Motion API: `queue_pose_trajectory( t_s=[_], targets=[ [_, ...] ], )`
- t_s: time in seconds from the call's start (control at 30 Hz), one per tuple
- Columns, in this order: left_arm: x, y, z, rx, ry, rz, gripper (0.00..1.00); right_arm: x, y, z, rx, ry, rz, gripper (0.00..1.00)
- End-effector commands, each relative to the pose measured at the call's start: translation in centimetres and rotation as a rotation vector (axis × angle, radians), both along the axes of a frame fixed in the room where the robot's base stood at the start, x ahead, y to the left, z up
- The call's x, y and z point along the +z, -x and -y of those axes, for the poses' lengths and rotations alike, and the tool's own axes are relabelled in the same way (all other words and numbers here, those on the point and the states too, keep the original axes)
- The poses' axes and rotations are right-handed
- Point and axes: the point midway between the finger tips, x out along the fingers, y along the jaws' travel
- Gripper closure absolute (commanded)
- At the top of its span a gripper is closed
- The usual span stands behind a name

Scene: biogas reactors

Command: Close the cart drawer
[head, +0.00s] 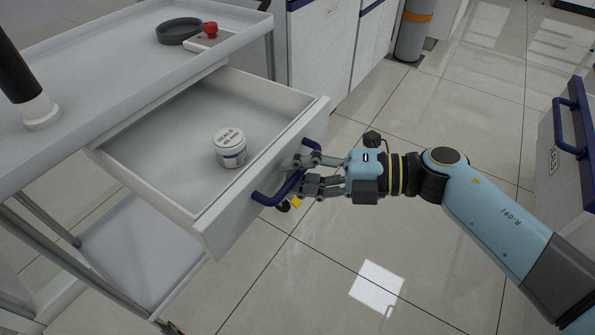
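The cart drawer (165,160) is pulled out from under the cart top (105,78). A white jar labelled "SEALS" (230,149) stands upright inside it. A blue bar handle (284,185) is on the drawer's front. My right gripper (296,174) comes from the right and is at the handle, its fingers on either side of the bar. Whether the fingers press on the bar is hard to tell. My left gripper is not in view.
A dark round dish (180,31) and a red knob on a white box (210,31) sit on the cart top. A lower shelf (140,245) is beneath. White cabinets stand behind, and another with blue handles (567,130) is at right. Floor in front is clear.

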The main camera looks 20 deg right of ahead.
Motion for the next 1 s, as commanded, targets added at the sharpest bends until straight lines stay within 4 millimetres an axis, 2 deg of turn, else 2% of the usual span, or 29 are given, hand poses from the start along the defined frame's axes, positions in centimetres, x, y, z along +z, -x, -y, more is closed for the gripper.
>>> queue_pose_trajectory(
  t_s=[0.27, 0.47, 1.0],
  targets=[
    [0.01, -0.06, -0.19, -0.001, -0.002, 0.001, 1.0, -0.06, -0.08, -0.15, 0.0, 0.001, 0.0, 0.77],
    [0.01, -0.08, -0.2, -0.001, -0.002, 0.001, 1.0, -0.05, -0.08, -0.14, 0.0, 0.001, 0.0, 1.0],
    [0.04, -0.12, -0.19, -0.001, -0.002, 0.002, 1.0, 0.03, -0.17, -0.19, -0.001, -0.001, 0.0, 1.0]
  ],
)
